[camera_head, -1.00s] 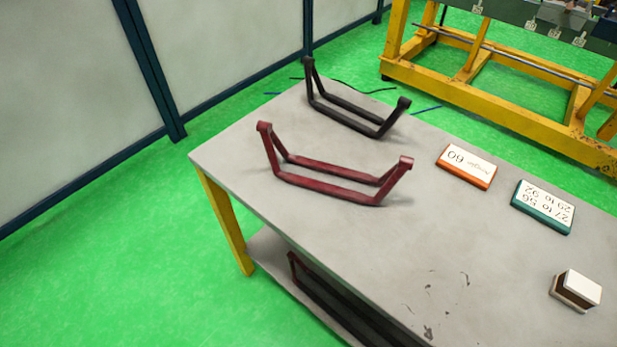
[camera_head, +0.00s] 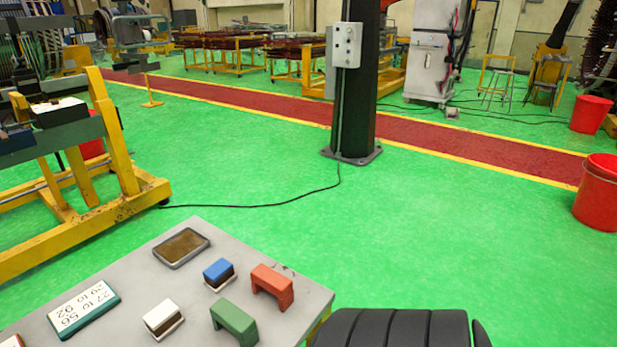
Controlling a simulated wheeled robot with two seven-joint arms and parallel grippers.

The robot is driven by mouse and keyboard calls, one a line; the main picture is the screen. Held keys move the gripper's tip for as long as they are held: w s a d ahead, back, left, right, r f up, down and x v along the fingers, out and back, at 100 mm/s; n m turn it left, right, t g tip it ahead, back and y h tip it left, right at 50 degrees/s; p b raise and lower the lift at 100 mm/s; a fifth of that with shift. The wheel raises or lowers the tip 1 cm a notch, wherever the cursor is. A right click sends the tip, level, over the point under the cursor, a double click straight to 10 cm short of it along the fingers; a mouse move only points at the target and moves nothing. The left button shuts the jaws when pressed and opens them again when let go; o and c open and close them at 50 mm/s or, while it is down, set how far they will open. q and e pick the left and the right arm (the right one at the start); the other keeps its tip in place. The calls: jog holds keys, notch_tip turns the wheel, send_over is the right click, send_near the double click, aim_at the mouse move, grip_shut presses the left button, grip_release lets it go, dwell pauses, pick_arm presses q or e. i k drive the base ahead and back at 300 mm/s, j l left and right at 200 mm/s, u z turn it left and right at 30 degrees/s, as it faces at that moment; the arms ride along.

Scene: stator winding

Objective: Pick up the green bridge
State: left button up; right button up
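The green bridge (camera_head: 234,321) is a small block with an arched underside. It stands on the right end of the grey table (camera_head: 312,292), near the table's right edge. A red bridge (camera_head: 272,286) of like shape stands just behind it and to the right. Neither of my grippers shows in the head view, and nothing is seen touching the green bridge.
A blue-topped block (camera_head: 219,272), a white-topped block (camera_head: 163,318), a shallow tray (camera_head: 182,247) and a green-framed number sign (camera_head: 83,307) share the table. A yellow stand (camera_head: 120,150) is at left. A dark column (camera_head: 355,95) rises from the open green floor behind.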

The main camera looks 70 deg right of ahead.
aim_at(224, 312)
jog(key=k+l+z, duration=0.1)
jog(key=z, duration=1.45)
